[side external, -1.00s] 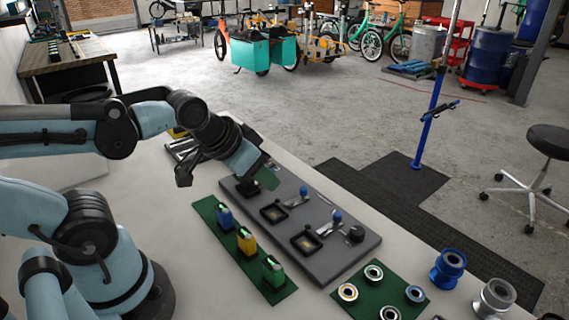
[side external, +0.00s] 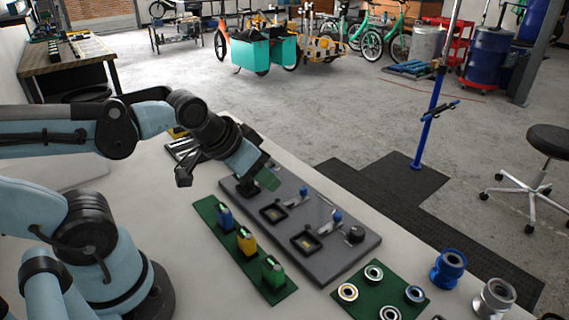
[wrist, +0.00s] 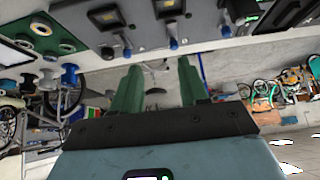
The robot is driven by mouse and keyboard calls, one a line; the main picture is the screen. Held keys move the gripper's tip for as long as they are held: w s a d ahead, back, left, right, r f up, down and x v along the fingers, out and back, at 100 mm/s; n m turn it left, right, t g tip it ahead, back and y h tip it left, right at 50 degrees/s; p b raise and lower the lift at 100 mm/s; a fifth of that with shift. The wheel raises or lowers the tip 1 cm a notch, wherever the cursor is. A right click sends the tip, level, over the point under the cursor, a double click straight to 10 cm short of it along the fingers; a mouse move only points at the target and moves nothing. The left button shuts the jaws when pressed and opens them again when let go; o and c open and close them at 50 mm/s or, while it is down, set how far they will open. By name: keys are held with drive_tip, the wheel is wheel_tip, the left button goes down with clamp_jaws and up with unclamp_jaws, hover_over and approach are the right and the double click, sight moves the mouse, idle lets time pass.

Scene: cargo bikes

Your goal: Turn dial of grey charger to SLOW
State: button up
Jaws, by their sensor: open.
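The grey charger (side external: 325,250) is a long grey panel on the bench, with two black sockets, blue-tipped levers and a round black dial (side external: 355,234) at its near right end. No SLOW marking is legible. The gripper is above the panel's far left end, apart from the near right dial. In the wrist view, my gripper's green fingers (wrist: 157,88) are spread and empty, with the charger (wrist: 150,32) along the top.
A green strip (side external: 250,262) with blue, yellow and green blocks lies left of the charger. A green plate (side external: 360,300) with several metal rings is at the near right. A blue spool (side external: 448,268) and a silver spool (side external: 494,297) stand beyond it.

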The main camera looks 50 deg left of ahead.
drive_tip(key=shift+o, duration=1.1)
drive_tip(key=shift+w+d+r, duration=0.1)
drive_tip(key=shift+w, duration=0.05)
drive_tip(key=w+d+r+m+g, duration=0.3)
drive_tip(key=w+d+m+g, duration=0.1)
drive_tip(key=w+d, duration=0.25)
drive_tip(key=m+g, duration=0.3)
approach(359, 230)
wheel_tip(359, 230, down, 9)
drive_tip(key=shift+w+r, duration=0.1)
drive_tip(key=c, duration=1)
drive_tip(key=shift+c, duration=0.2)
